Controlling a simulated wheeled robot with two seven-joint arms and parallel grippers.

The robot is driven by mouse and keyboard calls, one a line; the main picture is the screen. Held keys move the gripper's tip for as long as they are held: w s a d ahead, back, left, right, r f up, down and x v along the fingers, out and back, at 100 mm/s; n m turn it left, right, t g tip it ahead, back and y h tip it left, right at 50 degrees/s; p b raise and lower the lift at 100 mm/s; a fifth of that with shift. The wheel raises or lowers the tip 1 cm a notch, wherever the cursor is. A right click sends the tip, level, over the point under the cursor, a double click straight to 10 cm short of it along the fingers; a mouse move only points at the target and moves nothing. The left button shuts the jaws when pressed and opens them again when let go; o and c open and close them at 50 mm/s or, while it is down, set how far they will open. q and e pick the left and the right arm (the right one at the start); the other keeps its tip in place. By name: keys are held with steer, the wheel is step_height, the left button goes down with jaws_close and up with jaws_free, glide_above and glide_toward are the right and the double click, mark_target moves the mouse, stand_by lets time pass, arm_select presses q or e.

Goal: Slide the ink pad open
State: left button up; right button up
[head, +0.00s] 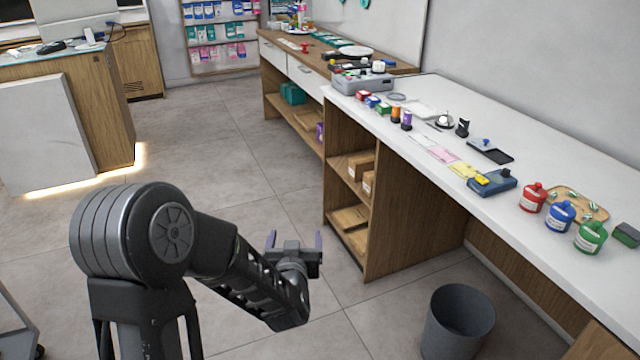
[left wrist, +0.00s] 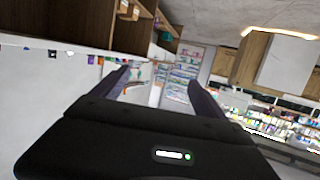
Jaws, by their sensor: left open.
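A flat black case with a grey-blue piece at one end (head: 490,152) lies on the white counter at the right in the head view. It looks like the ink pad, but it is too small to tell for sure or to judge how far open it is. My left gripper (head: 295,240) is open and empty. It is in the air over the floor, in front of the counter and well apart from the case. Its two fingers stand apart in the left wrist view (left wrist: 155,90), with nothing between them. My right gripper is not in view.
The white counter (head: 540,155) also bears a blue device (head: 493,182), red (head: 532,198), blue (head: 560,216) and green (head: 590,237) bottles, and a wooden tray (head: 604,212). A grey bin (head: 459,325) stands on the floor before it.

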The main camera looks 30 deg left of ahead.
arm_select(q)
steer(key=s+d+f+m+g+h, duration=0.1)
steer(key=s+d+f+g+h, duration=0.3)
steer(key=d+f, duration=0.55)
steer(key=s+d+f+m+g+h, duration=0.25)
steer(key=s+d+f, duration=0.3)
steer(key=f, duration=0.75)
steer(key=s+d+f+g+h, duration=0.2)
steer(key=s+d+f, duration=0.3)
steer(key=s, duration=0.4)
steer(key=s+d+f+g+h, duration=0.2)
steer(key=s+d+f+g, duration=0.2)
steer(key=s+d, duration=0.4)
steer(key=shift+s+f, duration=0.4)
steer(key=shift+s, duration=0.85)
steer(key=shift+d+g, duration=0.1)
steer(key=shift+g, duration=0.15)
